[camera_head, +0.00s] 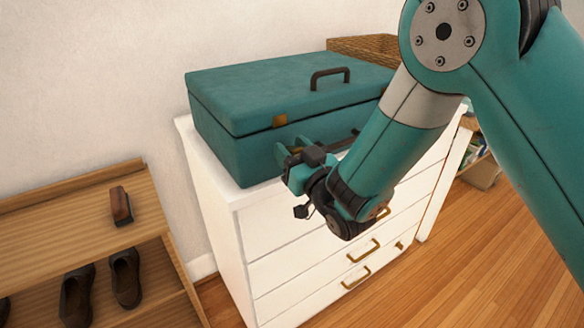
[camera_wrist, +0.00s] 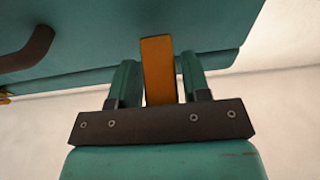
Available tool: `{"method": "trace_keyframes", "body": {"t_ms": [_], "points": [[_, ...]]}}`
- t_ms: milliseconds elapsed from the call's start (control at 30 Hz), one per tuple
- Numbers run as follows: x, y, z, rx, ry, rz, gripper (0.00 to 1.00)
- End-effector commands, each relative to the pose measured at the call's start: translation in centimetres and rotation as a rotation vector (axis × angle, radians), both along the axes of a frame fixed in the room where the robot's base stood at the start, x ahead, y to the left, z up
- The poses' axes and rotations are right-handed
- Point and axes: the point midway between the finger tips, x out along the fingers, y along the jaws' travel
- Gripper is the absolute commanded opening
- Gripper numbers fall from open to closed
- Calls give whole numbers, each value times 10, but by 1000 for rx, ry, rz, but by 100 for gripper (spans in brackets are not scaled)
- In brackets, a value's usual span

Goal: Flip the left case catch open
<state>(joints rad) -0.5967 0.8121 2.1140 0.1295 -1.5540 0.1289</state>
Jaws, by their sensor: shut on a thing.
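The teal case (camera_head: 235,150) lies closed on a white chest of drawers. Its left catch shows as a brass tab (camera_head: 280,120) at the lid seam. In the wrist view the catch is a brass strip (camera_wrist: 157,70) between the two fingers. My gripper (camera_head: 290,156) is at the case's front below the seam, shut on the catch. It also shows in the wrist view (camera_wrist: 158,85), its fingers on either side of the strip. The gripper hides the catch's lower end. A brass piece at the left edge of the wrist view (camera_wrist: 5,97) looks like the other catch.
A dark handle (camera_head: 330,76) stands on the lid, and another (camera_head: 345,140) is on the front, right of my gripper. The chest (camera_head: 265,225) has brass drawer pulls below. A wicker basket (camera_head: 365,47) is behind the case. A shoe rack (camera_head: 90,215) stands at left.

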Motion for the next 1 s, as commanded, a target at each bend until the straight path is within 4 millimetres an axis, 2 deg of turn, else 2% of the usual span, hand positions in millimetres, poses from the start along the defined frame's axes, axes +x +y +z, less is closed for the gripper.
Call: {"method": "trace_keyframes", "body": {"t_ms": [33,600,633,667,1000], "points": [[1,0,-9,12,-17,-1,1],[0,-2,-3,41,-62,-2,1],[0,-2,-3,41,-62,-2,50],[0,-2,-3,41,-62,-2,57],[-2,-1,-4,42,-61,2,57]]}}
